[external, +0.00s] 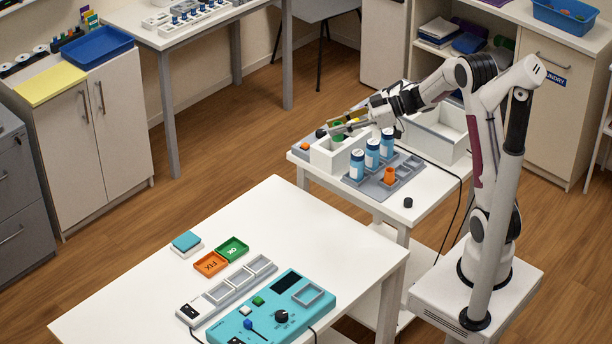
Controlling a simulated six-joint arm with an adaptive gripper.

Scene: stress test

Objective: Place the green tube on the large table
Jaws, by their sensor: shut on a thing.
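My gripper (336,125) is above the white box (328,155) on the small side table (417,207). It is shut on a green thing (338,131), which I take for the green tube. Only a small part of it shows between the fingers. I cannot tell whether its lower end is still inside the box. The large table (123,308) is white and stands in the front, left of my base and apart from the gripper.
A black cap (408,202) lies nearby. The large table holds a teal device (262,322), an OK tray (232,249) and a FIX tray (210,263). Its left part is clear.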

